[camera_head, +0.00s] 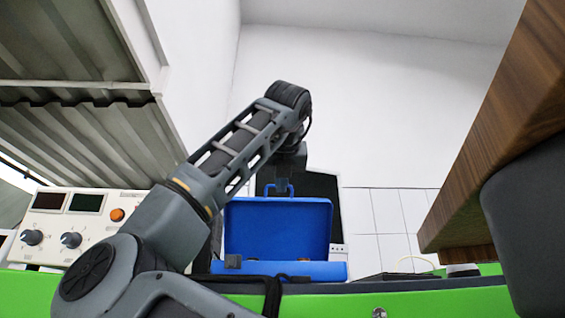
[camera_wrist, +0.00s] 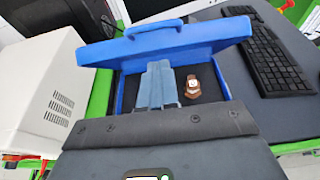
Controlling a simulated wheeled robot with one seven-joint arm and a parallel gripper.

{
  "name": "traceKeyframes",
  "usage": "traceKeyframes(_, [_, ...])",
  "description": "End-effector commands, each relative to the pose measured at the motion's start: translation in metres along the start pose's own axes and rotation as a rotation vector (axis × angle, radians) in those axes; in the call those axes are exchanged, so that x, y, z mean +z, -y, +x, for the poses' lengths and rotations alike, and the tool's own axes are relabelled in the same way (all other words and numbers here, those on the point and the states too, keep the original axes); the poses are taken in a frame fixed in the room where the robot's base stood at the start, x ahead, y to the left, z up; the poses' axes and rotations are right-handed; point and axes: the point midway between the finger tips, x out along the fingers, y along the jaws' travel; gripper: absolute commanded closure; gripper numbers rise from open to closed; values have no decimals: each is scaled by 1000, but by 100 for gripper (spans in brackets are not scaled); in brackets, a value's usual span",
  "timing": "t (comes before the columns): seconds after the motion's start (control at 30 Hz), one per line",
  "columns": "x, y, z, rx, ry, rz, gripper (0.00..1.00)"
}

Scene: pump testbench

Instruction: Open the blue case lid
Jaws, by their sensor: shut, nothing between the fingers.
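The blue case (camera_head: 310,272) sits on the bench with its lid (camera_head: 277,230) raised steeply and its handle (camera_head: 277,188) uppermost. In the wrist view the raised lid (camera_wrist: 170,43) lies across the upper middle, with the dark inside of the case (camera_wrist: 125,92) showing below it. A small brass and white item (camera_wrist: 193,86) lies inside. My gripper (camera_wrist: 158,66) is shut and empty, its fingertips just below the lid's edge in the picture. In the head view my gripper is at the handle and partly hidden by the lid; I cannot tell whether it touches.
A control panel with knobs (camera_head: 72,240) stands left of the case. A black keyboard (camera_wrist: 270,58) lies to the right in the wrist view, and a white vented box (camera_wrist: 50,90) stands to the left. A wooden shelf (camera_head: 500,130) overhangs at the right.

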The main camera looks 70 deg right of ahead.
Motion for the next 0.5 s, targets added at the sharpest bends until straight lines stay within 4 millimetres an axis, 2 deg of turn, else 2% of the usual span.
traceKeyframes(0.03, [11,1,4,-1,0,-1,100])
traceKeyframes(0.2, [24,0,19,0,0,-2,100])
traceKeyframes(0.5, [28,0,26,1,0,0,100])
